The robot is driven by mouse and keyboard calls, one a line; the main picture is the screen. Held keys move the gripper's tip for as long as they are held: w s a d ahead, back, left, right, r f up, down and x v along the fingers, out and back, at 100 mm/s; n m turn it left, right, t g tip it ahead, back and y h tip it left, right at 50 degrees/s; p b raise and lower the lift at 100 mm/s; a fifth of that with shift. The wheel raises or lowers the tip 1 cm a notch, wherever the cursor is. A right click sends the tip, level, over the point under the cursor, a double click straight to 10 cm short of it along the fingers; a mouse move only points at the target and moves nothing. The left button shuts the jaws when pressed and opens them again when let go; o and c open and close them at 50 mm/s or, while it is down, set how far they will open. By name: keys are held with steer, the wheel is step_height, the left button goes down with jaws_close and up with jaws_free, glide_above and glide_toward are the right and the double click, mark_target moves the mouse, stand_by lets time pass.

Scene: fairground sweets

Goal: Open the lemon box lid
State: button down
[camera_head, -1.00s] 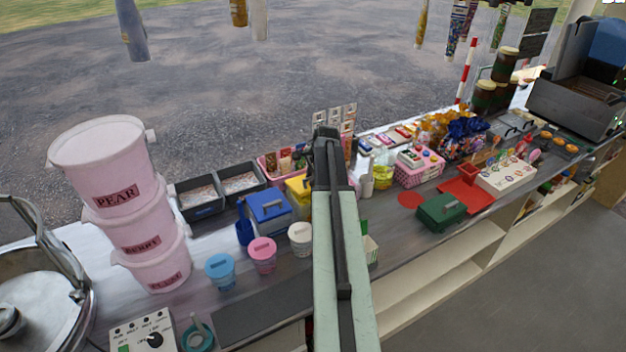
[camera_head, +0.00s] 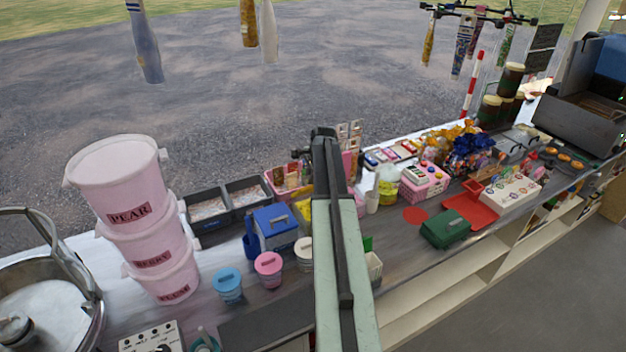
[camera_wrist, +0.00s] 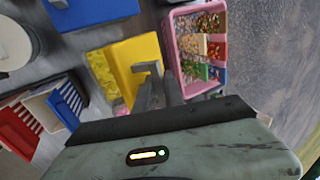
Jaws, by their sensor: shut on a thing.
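The lemon box (camera_wrist: 103,76) is the yellow box in the wrist view, with bumpy yellow contents showing at its left side. Its plain yellow lid (camera_wrist: 128,56) appears raised, with a grey handle. My gripper (camera_wrist: 150,82) is shut at this handle; the exact contact is partly hidden by the fingers. In the head view only a sliver of the yellow box (camera_head: 303,210) shows left of my arm, and my arm hides the rest. My gripper (camera_head: 312,150) reaches over the box there.
The blue-lidded box (camera_head: 275,225) stands just left of the lemon box. A pink basket of sweets (camera_wrist: 198,45) is close on its right in the wrist view. Pink, blue and white tubs stand in front. The stacked pink buckets (camera_head: 140,215) are farther left.

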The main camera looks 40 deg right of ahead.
steer(key=shift+w+d+r+p, duration=0.1)
steer(key=shift+w+d+r, duration=0.05)
steer(key=shift+w, duration=0.35)
steer(key=shift+w+d+r+p, duration=0.15)
steer(key=shift+w+d, duration=0.05)
steer(key=shift+w, duration=0.25)
steer(key=shift+w+d+r+p, duration=0.1)
steer(key=shift+w+d+r, duration=0.05)
steer(key=shift+w, duration=0.35)
steer(key=shift+w+d+f+b, duration=0.2)
steer(key=shift+w+d, duration=0.1)
steer(key=shift+w, duration=0.6)
steer(key=shift+w+d+f+b, duration=0.2)
steer(key=shift+w+d+b, duration=0.05)
steer(key=shift+w, duration=0.7)
steer(key=shift+w+d+f+b, duration=0.2)
steer(key=shift+w+d, duration=0.1)
steer(key=shift+w, duration=0.6)
steer(key=c, duration=2.1)
jaws_free()
steer(key=shift+w+r, duration=0.2)
steer(key=shift+w, duration=0.1)
steer(key=o, duration=0.7)
steer(key=shift+a, duration=0.1)
